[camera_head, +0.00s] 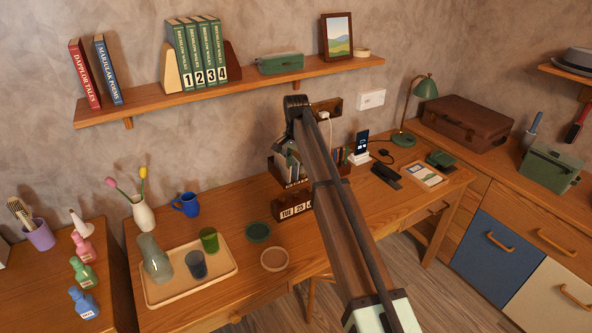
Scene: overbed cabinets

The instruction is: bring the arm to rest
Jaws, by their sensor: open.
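My arm (330,185) reaches from the bottom edge, right of centre, up and to the left over the desk. A dark rounded part (297,104) at its far end is seen against the wall, just below the shelf.
The wall shelf (240,88) holds books, a green case and a picture. The desk (205,309) carries a tray (213,281) with glassware, a vase (143,213), a blue mug (187,204), coasters, a date block (293,207) and a lamp (426,88). Cabinets stand at right.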

